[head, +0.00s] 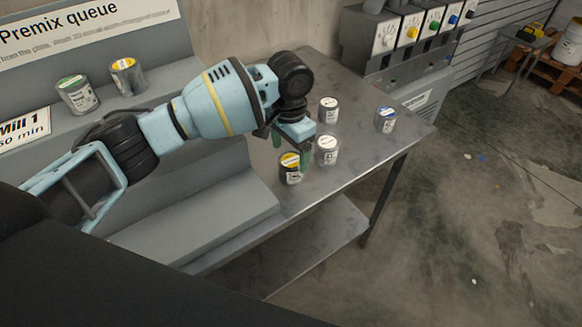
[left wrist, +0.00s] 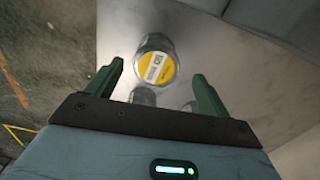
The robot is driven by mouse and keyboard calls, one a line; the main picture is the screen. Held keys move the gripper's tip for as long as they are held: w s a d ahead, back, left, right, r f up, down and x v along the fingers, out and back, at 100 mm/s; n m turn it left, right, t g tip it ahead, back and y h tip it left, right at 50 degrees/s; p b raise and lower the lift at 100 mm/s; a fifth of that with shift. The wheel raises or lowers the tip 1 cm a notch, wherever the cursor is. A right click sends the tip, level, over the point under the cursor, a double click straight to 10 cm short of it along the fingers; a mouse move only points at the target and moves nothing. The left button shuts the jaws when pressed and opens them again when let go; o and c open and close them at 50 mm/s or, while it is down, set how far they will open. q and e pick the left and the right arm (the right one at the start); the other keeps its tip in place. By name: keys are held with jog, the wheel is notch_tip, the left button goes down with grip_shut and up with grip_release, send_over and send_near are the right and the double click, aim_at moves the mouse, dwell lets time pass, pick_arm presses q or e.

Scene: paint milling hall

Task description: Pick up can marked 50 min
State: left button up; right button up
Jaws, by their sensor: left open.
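Several cans stand on the metal table. A can with a yellow lid (head: 290,168) is nearest the table's front edge; in the left wrist view its yellow-labelled top (left wrist: 156,68) has dark print I cannot read surely. A white-lidded can (head: 327,150) stands close beside it. Another pale-lidded can (head: 328,110) is farther back, and a blue-lidded can (head: 386,120) is to the right. My left gripper (head: 291,149) is open and empty above and just behind the yellow-lidded can. In the wrist view that can lies beyond and between the green fingertips (left wrist: 158,73). My right gripper is not in view.
A grey stepped rack holds a green-lidded can (head: 76,95) and another yellow-lidded can (head: 127,76) under a "Premix queue" sign (head: 85,25). A "Mill 1" sign (head: 22,130) is at left. A machine with coloured knobs (head: 410,35) stands behind the table.

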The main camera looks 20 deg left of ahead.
aim_at(291, 160)
pick_arm(q)
jog(key=shift+f, duration=0.15)
jog(key=shift+s+d+f, duration=0.1)
jog(key=shift+f, duration=1.1)
jog(key=shift+s+d+f, duration=0.1)
jog(key=shift+f, duration=1.05)
jog(key=shift+c, duration=0.2)
jog(key=c, duration=1.1)
jog(key=shift+c, duration=0.2)
jog(key=shift+r, duration=0.1)
